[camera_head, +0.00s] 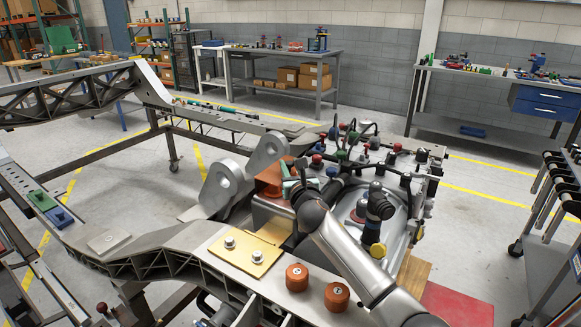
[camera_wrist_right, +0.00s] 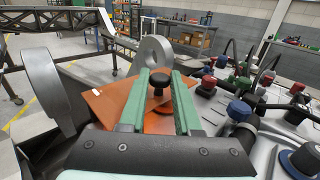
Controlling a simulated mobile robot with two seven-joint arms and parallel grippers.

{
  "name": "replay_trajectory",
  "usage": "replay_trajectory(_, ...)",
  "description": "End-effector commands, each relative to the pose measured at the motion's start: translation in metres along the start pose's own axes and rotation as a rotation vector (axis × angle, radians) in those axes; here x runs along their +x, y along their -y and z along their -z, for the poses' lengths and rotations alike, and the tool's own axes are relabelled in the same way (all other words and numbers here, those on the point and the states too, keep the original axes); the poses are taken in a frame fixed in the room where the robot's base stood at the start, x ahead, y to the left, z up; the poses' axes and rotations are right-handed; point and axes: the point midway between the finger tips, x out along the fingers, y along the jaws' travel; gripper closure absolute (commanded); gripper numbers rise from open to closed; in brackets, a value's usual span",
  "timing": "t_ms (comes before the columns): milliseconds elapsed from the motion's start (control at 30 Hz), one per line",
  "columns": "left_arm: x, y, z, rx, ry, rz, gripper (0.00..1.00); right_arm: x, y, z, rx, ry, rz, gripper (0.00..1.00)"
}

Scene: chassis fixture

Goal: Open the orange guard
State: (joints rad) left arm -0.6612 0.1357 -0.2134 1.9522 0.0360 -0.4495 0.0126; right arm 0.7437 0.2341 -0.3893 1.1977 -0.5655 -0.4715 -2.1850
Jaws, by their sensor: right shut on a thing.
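The orange guard (camera_wrist_right: 108,98) is a flat orange-brown plate in the right wrist view, partly hidden behind my fingers. A black knob (camera_wrist_right: 159,82) stands on it above a small orange disc. My right gripper (camera_wrist_right: 160,76) has its two green fingers on either side of the knob and is shut on it. In the head view the guard (camera_head: 268,173) shows only in part beside the grey bracket, and my right gripper (camera_head: 291,178) is at it, with my forearm covering much of the area. I cannot tell how far the guard is tilted. My left gripper is not in view.
Grey ring-ended brackets (camera_head: 225,182) stand close left of the guard. To the right is a crowded engine-like assembly (camera_head: 405,185) with coloured caps and hoses. Orange knobs (camera_head: 297,277) sit on the near chassis rail. Open floor lies beyond the frame.

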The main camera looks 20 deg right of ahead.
Motion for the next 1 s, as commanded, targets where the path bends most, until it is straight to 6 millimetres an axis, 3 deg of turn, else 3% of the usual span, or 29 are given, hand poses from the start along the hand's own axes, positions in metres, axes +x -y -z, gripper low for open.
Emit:
replay_trajectory(767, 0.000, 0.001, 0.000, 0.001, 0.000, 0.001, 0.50, 0.000, 0.000, 0.001, 0.000, -0.002, 0.000, 1.00)
replay_trajectory(1000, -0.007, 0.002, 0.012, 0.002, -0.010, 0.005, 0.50, 0.000, 0.000, -0.004, -0.014, -0.014, 0.000, 1.00)
